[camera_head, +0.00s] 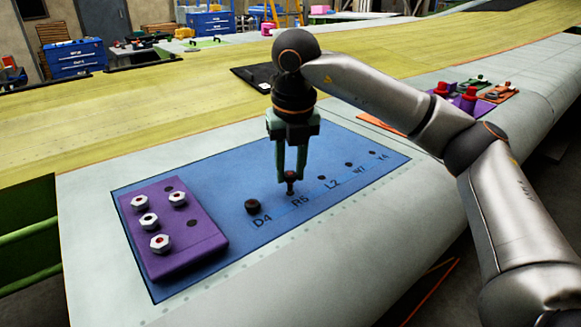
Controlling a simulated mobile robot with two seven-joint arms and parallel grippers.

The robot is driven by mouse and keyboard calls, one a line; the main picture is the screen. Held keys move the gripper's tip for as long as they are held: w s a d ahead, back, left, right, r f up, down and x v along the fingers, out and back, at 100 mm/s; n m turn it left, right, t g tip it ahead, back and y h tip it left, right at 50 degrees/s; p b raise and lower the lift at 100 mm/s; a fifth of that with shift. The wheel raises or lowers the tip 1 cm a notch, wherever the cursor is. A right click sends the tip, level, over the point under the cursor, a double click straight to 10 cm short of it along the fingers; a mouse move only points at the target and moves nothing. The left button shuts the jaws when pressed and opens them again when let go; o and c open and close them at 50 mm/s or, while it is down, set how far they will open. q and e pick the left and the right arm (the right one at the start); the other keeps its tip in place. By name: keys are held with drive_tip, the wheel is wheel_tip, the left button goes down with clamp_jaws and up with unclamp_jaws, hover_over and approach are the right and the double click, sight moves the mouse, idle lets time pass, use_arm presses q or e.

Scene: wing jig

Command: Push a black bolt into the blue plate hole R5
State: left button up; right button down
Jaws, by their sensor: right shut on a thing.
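The blue plate (215,254) lies on the pale wing surface, with a row of holes labelled D4, R5, L2, W7 and a last label that is hard to read. My right gripper (290,176) points straight down above the R5 label (299,202). Its fingers are shut on a small dark bolt (290,189), held upright at hole R5. The gripper and bolt hide the hole, so I cannot tell how far the bolt is in. A black bolt head (252,207) sits at D4. The holes at L2 (321,178) and W7 (348,164) look dark. My left gripper is out of view.
A purple block (185,262) at the plate's left holds several silver hex pieces and shows two dark empty holes. Red and purple items (466,99) and clamps on small mats lie at the back right. A black mat (257,76) lies behind my gripper.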

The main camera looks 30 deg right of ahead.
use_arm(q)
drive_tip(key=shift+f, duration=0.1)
use_arm(e)
drive_tip(key=shift+f+b, duration=0.95)
drive_tip(key=shift+f, duration=0.3)
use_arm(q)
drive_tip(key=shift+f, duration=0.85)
use_arm(e)
drive_tip(key=c, duration=0.5)
unclamp_jaws()
drive_tip(key=shift+c, duration=0.2)
drive_tip(key=r, duration=0.5)
drive_tip(key=shift+s+a, duration=0.15)
drive_tip(key=shift+s, duration=0.15)
use_arm(q)
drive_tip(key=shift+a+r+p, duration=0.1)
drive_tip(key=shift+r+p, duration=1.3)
drive_tip(key=shift+p, duration=0.05)
use_arm(e)
wheel_tip(320, 180, up, 7)
drive_tip(key=s, duration=0.1)
drive_tip(key=shift+a+r, duration=0.2)
